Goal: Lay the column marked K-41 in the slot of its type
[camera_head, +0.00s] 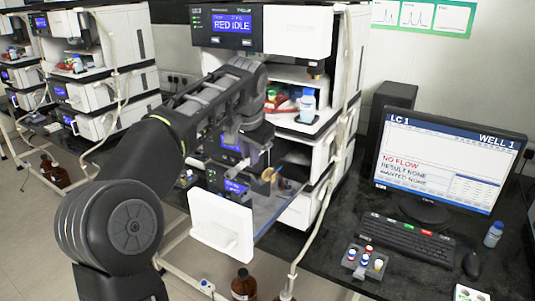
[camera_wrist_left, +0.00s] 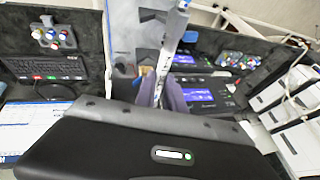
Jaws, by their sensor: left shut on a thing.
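My left gripper (camera_head: 262,142) reaches into the middle of the front instrument stack, above a pulled-out drawer with a white front (camera_head: 221,226). In the left wrist view the left gripper (camera_wrist_left: 163,92) is shut on a slim pale column (camera_wrist_left: 174,45) with a blue mark near its upper end. The column stands out lengthwise from the fingers, and its lettering is too small to read. In the head view the arm and gripper largely hide it. I cannot pick out the slots. My right gripper is not in view.
The stack's top display (camera_head: 232,23) reads RED IDLE. To the right are a monitor (camera_head: 450,155), a keyboard (camera_head: 408,238) and a rack of coloured caps (camera_head: 366,262) on the dark bench. A pale tube (camera_head: 325,195) hangs down the stack's right side. Brown bottles (camera_head: 243,285) stand below.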

